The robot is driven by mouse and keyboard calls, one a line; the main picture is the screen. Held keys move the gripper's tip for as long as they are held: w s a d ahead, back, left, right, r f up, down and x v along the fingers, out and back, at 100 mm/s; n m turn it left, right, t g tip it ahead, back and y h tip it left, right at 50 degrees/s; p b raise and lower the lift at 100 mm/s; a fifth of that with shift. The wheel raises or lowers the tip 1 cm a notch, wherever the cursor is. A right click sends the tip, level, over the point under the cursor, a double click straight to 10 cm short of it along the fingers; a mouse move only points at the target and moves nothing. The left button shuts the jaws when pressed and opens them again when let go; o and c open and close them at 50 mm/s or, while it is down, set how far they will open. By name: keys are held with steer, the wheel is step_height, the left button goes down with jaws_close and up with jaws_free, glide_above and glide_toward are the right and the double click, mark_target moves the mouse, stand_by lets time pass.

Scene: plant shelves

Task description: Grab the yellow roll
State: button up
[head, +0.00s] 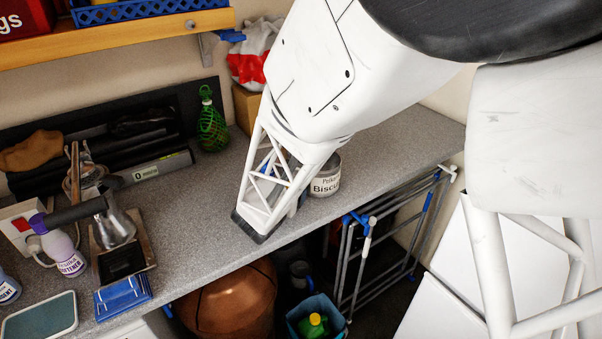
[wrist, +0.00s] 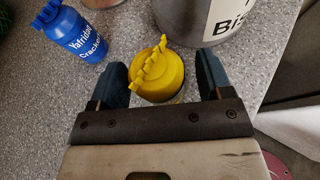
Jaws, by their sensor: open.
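A yellow round thing with a ridged strip across its top (wrist: 160,78), seemingly the yellow roll, stands on the grey worktop in the wrist view. My gripper (wrist: 163,72) is open, with one dark blue finger on each side of it. A small gap shows beside the right finger; the left finger is very close, and I cannot tell if it touches. The lower part of the yellow thing is hidden by my gripper's body. In the head view my gripper (head: 252,228) reaches down to the worktop's front edge and hides the yellow thing.
A grey biscuit tin (wrist: 217,22) stands just behind the yellow thing, close to the right finger. A blue bottle (wrist: 70,34) is to the left. In the head view, the worktop (head: 215,185) is clear left of my gripper; a drying rack (head: 385,235) is below right.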

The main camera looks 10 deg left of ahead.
stand_by(0.3)
steer(key=c, duration=1)
steer(key=shift+r, duration=0.15)
steer(key=shift+r, duration=0.5)
steer(key=shift+s+d+r, duration=0.1)
steer(key=shift+s+r, duration=0.1)
steer(key=shift+r, duration=0.4)
steer(key=shift+s+d+r, duration=0.1)
steer(key=shift+s+r, duration=0.05)
steer(key=shift+r, duration=0.4)
steer(key=s+d, duration=0.2)
steer(key=s, duration=0.2)
steer(key=s+d+r, duration=0.1)
steer(key=s+d, duration=0.2)
steer(key=s, duration=0.1)
steer(key=s+d, duration=0.2)
steer(key=s, duration=0.3)
steer(key=shift+d+r, duration=0.2)
steer(key=shift+d, duration=0.15)
steer(key=shift+s, duration=0.1)
